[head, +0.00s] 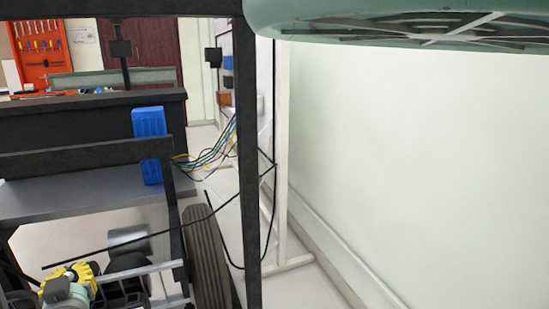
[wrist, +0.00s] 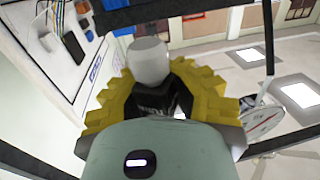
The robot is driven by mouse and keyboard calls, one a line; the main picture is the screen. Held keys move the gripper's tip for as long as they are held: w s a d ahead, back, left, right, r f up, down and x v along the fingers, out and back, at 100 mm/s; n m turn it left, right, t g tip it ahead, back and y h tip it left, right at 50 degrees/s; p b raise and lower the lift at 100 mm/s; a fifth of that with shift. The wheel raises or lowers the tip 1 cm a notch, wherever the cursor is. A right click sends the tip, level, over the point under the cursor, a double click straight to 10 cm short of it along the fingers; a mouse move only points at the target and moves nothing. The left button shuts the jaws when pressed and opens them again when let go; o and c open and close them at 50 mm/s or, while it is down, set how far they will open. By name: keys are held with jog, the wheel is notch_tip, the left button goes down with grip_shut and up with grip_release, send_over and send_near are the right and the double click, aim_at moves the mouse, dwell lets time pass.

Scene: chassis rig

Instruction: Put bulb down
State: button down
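My gripper (head: 69,272), with yellow toothed fingers and a pale green body, is at the bottom left of the head view, low among the dark frame's parts. In the wrist view my gripper (wrist: 160,92) has its yellow fingers closed around a pale grey, round-topped bulb (wrist: 150,60). The bulb sticks out beyond the fingers. A dark part shows below it between the fingers, and the gripper body hides the rest. I cannot make out the bulb clearly in the head view.
Black chassis beams (head: 250,180) and a black tyre (head: 206,255) stand close to the right of my gripper. A blue box (head: 149,135) is on a beam above a grey plate (head: 85,190). Loose cables (head: 212,155) hang by a white stand (head: 282,150). The right wall is bare.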

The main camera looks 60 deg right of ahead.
jog(key=w+a+r+n+t+y+p, duration=0.1)
jog(key=a+r+n+y+p, duration=0.3)
jog(key=r+p, duration=0.75)
jog(key=w+a+r+m+y+p, duration=0.1)
jog(key=a+r+p, duration=0.5)
jog(key=r+p, duration=0.6)
jog(key=a+r+n+t+y+p, duration=0.1)
jog(key=a+r+n+y+p, duration=0.2)
jog(key=r+p, duration=0.95)
jog(key=s+r+p, duration=0.3)
jog(key=r+p, duration=1.3)
jog(key=r, duration=0.1)
jog(key=s+r+p, duration=0.3)
jog(key=r+p, duration=1.4)
jog(key=shift+s+a+r+m, duration=0.15)
jog(key=shift+s+a+m, duration=0.25)
jog(key=shift+a, duration=0.05)
